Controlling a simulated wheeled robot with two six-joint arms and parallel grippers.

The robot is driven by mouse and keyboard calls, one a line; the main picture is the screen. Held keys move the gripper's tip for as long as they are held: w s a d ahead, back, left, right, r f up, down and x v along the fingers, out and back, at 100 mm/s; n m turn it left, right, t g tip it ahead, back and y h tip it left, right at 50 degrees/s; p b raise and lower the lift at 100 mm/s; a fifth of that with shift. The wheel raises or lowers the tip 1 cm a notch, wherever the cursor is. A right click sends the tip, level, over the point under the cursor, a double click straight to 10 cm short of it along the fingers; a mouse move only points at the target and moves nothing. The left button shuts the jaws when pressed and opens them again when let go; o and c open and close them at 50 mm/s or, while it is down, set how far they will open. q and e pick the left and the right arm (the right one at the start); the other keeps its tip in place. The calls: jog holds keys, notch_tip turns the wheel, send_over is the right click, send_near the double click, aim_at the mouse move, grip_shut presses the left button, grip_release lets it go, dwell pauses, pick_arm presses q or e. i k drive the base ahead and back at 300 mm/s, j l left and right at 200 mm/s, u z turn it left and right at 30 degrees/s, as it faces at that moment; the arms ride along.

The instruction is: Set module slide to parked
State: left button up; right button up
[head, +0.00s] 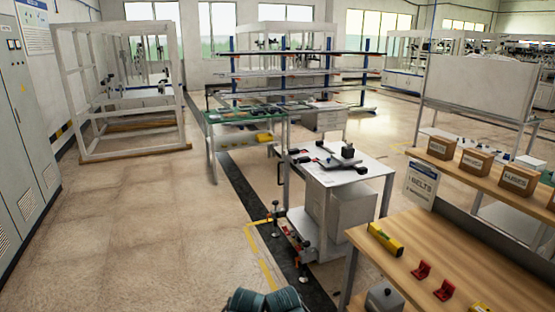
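I cannot tell for certain which part is the module slide. A white gantry frame (176,75) stands on a wooden base at the back left, with a pale horizontal beam and small dark fittings inside it, too small to make out. A dark assembly with a block on top (347,152) lies on a white-topped cart (372,170) in the middle. No slide position can be read from here. Neither of my grippers is in view. Two teal rounded parts at the bottom edge seem to be mine.
A wooden bench (405,232) at the right holds a yellow level (384,238) and red parts (421,270). Small clamp-like items (299,262) are on the floor by the cart. Grey cabinets (20,130) line the left. The floor (130,230) at left centre is clear.

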aim_at(347, 158)
jog(key=i, duration=1.9)
jog(key=i+j+z, duration=0.1)
jog(key=i+z, duration=0.25)
jog(key=i, duration=0.15)
jog(key=i+j+z, duration=0.2)
jog(key=i+z, duration=0.15)
jog(key=i+j+z, duration=0.35)
jog(key=i, duration=0.2)
